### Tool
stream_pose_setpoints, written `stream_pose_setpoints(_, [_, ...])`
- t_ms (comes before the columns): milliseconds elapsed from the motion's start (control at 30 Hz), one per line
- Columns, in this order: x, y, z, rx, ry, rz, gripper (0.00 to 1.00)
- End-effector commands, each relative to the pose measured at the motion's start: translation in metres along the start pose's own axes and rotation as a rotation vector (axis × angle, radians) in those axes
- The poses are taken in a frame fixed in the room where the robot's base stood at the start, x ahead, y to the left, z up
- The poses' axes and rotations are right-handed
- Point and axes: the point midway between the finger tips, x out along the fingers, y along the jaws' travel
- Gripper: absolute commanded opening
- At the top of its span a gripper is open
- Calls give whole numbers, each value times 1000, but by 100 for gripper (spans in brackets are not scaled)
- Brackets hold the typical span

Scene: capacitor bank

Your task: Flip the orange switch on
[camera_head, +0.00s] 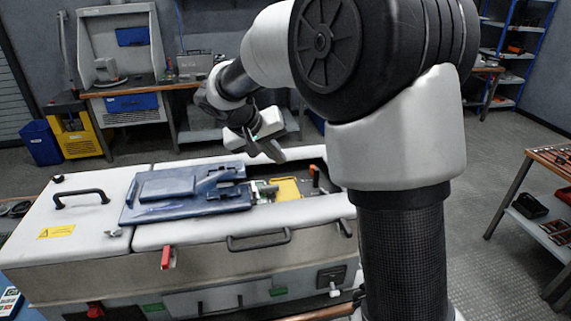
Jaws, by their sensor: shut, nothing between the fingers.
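A small orange lever (315,173), which looks like the orange switch, stands roughly upright in the open recess on top of the white cabinet (90,225). It is small here, and its base and exact position are hard to make out. My gripper (280,157) is shut and empty. It hangs above the recess, to the left of the orange lever in the picture and apart from it. My arm covers the space just right of the lever.
A yellow panel (286,189) lies in the recess left of the lever. A dark blue cover (180,193) lies on the cabinet top. Black handles (258,240) and a red latch (167,257) stick out from the cabinet. A workbench (130,88) stands behind.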

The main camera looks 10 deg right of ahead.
Motion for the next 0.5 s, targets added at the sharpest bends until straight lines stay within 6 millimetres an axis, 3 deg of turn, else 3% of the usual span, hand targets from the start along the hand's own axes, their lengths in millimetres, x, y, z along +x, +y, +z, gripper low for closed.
stream_pose_setpoints(200, [-23, 0, 0, 0, 1, 0, 0])
stream_pose_setpoints(500, [-25, 0, 0, 0, 0, 0, 0])
